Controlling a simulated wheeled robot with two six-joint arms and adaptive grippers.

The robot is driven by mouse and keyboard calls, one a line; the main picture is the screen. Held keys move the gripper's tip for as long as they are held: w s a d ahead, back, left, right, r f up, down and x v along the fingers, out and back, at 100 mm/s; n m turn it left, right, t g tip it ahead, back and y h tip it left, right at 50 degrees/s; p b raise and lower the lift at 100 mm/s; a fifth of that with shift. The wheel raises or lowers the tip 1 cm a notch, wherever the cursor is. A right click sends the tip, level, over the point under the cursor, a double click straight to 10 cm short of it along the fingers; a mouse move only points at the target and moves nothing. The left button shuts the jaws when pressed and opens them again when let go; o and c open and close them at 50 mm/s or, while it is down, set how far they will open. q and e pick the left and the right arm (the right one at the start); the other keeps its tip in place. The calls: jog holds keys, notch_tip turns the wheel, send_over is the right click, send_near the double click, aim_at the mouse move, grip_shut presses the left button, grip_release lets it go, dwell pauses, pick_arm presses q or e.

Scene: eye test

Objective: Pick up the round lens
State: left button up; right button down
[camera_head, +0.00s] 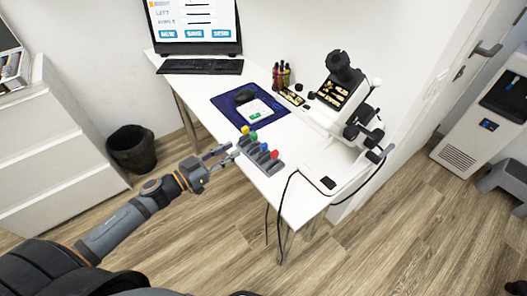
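I cannot clearly make out a round lens. Two small dark round pieces, one of them here (299,87), sit on the white table (204,91) near a small dark tray (291,97) with pale items; they are too small to identify. My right gripper is not in view.
A white instrument (317,115) with black knobs stands on the table's right side. A blue mat (229,104) holds a mouse and a white card. A black bin (132,150) stands left on the floor.

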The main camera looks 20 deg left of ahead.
aim_at(251, 138)
pick_arm(q)
jog(key=x, duration=0.4)
jog(key=shift+w+a+r, duration=0.1)
jog(key=shift+w, duration=0.15)
jog(key=shift+w+d, duration=0.2)
jog(key=shift+w, duration=0.1)
jog(key=shift+w+d, duration=0.2)
jog(key=shift+w, duration=0.05)
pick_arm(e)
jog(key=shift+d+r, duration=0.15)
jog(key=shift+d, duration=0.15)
pick_arm(q)
jog(key=x, duration=0.2)
jog(key=f+x, duration=0.1)
jog(key=x, duration=0.2)
jog(key=shift+w+a, duration=0.15)
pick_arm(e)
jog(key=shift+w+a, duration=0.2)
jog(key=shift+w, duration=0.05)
pick_arm(q)
jog(key=shift+c, duration=0.2)
grip_shut()
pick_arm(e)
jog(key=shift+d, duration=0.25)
